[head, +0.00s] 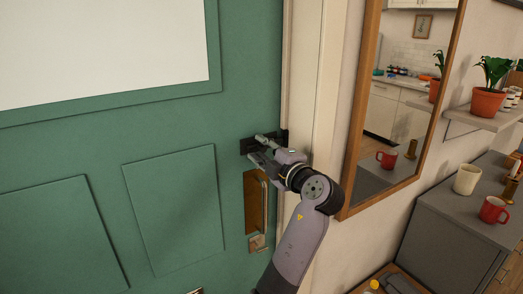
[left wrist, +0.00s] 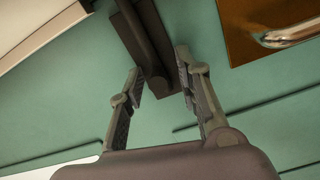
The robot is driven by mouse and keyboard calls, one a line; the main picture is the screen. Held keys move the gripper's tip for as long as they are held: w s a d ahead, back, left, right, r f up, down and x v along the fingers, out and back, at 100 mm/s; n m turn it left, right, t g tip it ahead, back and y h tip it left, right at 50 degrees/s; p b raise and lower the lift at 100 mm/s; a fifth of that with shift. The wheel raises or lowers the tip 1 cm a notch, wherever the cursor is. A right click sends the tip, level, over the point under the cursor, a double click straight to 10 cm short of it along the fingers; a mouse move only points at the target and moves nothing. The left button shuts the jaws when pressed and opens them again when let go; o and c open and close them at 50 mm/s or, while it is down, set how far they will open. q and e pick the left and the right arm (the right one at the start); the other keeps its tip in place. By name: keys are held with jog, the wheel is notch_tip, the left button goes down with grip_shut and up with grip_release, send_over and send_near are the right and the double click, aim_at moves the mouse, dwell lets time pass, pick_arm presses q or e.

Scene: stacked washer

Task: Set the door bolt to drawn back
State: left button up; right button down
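The door bolt (head: 246,146) is a dark plate with a bar on the green door (head: 171,124), close to the door's right edge by the white frame. My left gripper (head: 260,147) is at the bolt and covers part of it, so I cannot tell how far the bar is slid. In the left wrist view the bolt (left wrist: 150,38) runs slantwise, and its lower end lies between the two spread fingers of my left gripper (left wrist: 160,72). A gap shows beside the bolt, and I see no firm grip. My right gripper is not in view.
A brass plate with a pull handle (head: 262,208) is just below the bolt; it also shows in the left wrist view (left wrist: 250,35). A wood-framed mirror (head: 361,130) hangs right of the door frame. A grey cabinet (head: 450,232) with mugs stands at the right.

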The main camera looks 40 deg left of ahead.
pick_arm(q)
jog(key=v, duration=0.7)
jog(key=shift+d, duration=0.15)
jog(key=shift+s, duration=0.1)
